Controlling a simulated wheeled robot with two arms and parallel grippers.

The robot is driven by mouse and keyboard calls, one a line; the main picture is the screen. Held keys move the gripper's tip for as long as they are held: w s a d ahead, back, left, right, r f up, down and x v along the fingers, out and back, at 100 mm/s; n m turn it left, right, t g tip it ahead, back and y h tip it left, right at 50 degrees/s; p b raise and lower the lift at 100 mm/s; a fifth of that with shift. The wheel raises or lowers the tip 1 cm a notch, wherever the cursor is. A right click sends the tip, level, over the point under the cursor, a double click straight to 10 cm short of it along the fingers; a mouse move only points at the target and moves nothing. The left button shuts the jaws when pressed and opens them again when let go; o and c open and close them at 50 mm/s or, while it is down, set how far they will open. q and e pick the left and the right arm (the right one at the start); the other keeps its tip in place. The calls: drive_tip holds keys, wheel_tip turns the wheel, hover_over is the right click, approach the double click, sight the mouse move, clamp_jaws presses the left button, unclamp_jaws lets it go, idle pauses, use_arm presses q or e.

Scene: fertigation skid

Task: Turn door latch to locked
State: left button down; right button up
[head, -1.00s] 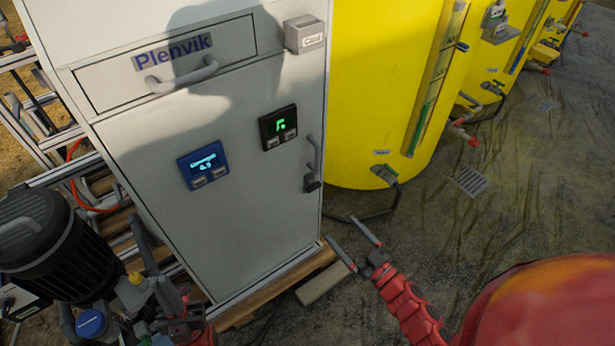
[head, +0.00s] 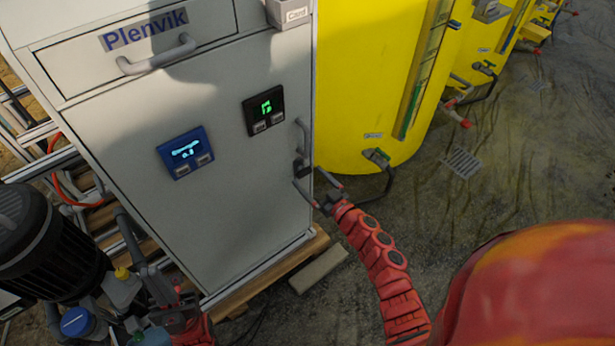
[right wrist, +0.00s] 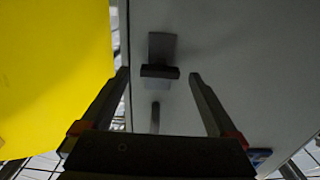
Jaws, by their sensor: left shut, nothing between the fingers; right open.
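The grey cabinet door (head: 225,215) carries a bar handle (head: 302,136) near its right edge. The small dark door latch (head: 301,168) sits just below the handle, partly hidden by my right gripper (head: 306,177). A handle end (right wrist: 155,116) shows nearer the palm. My left gripper (head: 149,272) is shut and empty at the lower left, away from the door.
A blue display (head: 186,153) and a black display (head: 263,109) are on the door. A yellow tank (head: 365,90) with a low valve (head: 376,155) stands close to the right. A black motor (head: 40,235) stands at the left.

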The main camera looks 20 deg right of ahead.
drive_tip(key=shift+x, duration=1)
drive_tip(key=shift+c, duration=0.3)
drive_tip(key=shift+s, duration=0.1)
drive_tip(key=c, duration=1.3)
